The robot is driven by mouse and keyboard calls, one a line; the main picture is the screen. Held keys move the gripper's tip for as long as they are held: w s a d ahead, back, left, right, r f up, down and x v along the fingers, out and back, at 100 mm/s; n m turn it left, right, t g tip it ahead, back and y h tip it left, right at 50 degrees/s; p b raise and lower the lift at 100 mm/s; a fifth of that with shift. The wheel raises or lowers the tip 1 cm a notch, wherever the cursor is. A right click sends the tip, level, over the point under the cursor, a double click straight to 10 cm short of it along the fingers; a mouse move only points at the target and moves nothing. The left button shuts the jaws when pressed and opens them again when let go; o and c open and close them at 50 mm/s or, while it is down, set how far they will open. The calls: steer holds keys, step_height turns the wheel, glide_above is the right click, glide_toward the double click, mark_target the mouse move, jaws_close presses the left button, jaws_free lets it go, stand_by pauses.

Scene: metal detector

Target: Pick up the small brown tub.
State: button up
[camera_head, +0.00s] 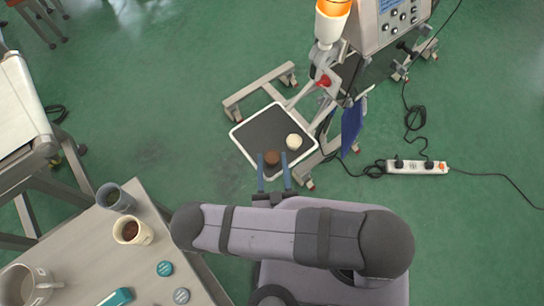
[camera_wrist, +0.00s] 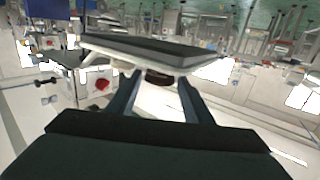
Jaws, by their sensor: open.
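The small brown tub (camera_head: 272,157) is at the near corner of a dark tray with a pale rim (camera_head: 243,138). My gripper (camera_head: 273,162) is open, with one blue-grey finger on each side of the tub in the head view. In the wrist view, a dark rounded shape (camera_wrist: 159,78), likely the tub, shows between the fingertips of my gripper (camera_wrist: 159,85), by the tray edge (camera_wrist: 125,50). I cannot tell whether either finger touches it.
A cream tub (camera_head: 293,142) stands on the tray, close to the right of the brown one. The machine's frame (camera_head: 318,85) with a red knob rises behind. A table with cups (camera_head: 133,231) is at lower left. A power strip (camera_head: 417,167) lies on the green floor at right.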

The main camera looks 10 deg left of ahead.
mark_target(271, 145)
steer(key=shift+w+a, duration=0.1)
steer(key=shift+w, duration=0.45)
steer(key=shift+b+x, duration=0.55)
steer(key=shift+x, duration=2.05)
steer(key=c, duration=0.8)
